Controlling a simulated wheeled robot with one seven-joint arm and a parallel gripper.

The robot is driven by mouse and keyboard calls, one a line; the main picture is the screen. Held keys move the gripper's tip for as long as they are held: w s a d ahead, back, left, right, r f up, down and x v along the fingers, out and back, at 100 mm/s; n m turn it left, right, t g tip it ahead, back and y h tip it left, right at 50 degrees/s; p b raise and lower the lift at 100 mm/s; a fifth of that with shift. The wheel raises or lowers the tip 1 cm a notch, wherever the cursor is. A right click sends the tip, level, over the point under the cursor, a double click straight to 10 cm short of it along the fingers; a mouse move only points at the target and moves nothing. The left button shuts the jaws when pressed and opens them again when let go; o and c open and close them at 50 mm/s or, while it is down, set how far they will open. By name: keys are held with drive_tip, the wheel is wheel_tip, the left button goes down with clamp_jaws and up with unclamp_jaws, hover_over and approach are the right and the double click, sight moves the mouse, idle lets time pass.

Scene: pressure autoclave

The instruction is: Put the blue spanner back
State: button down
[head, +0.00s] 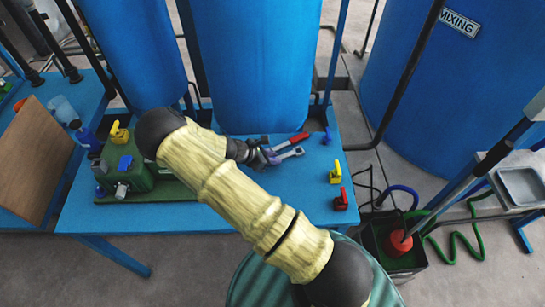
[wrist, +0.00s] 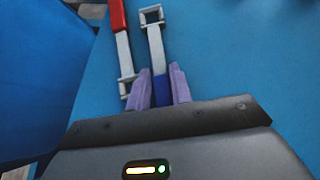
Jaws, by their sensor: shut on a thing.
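The blue spanner (wrist: 161,93) has a blue handle and a grey shaft with a square open head. In the wrist view its handle is between the two purple fingers of my gripper (wrist: 159,70), which is shut on it. The spanner's head points away from the gripper, low over the blue tabletop; I cannot tell whether it touches. In the head view my gripper (head: 268,155) is at the middle of the blue table, with the grey end of the spanner (head: 291,154) showing beyond the fingers. My arm hides part of the table.
A red-handled spanner (head: 291,141) lies just beside the blue one; it also shows in the wrist view (wrist: 121,45). Large blue tanks (head: 255,65) stand behind. Yellow (head: 335,173) and red (head: 341,199) valves sit at the table's right edge. A green block (head: 128,165) is at left.

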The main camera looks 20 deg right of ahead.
drive_tip(key=shift+f, duration=0.3)
drive_tip(key=c, duration=1.2)
unclamp_jaws()
drive_tip(key=shift+o, duration=0.2)
drive_tip(key=v, duration=1.7)
drive_tip(key=shift+r+b, duration=0.2)
drive_tip(key=shift+b, duration=0.15)
drive_tip(key=shift+a, duration=0.1)
drive_tip(key=s+d+r+m+y+p, duration=0.4)
drive_tip(key=s+r+m+y, duration=0.1)
drive_tip(key=s+r+m, duration=0.3)
drive_tip(key=s+d+r+m+t+y+p, duration=0.1)
drive_tip(key=s+d+r+m+y+p, duration=0.3)
drive_tip(key=s+r+m, duration=0.4)
wheel_tip(320, 180, up, 6)
drive_tip(key=m, duration=0.3)
drive_tip(key=shift+f+y, duration=0.2)
drive_tip(key=shift+y, duration=0.2)
drive_tip(key=shift+d, duration=0.1)
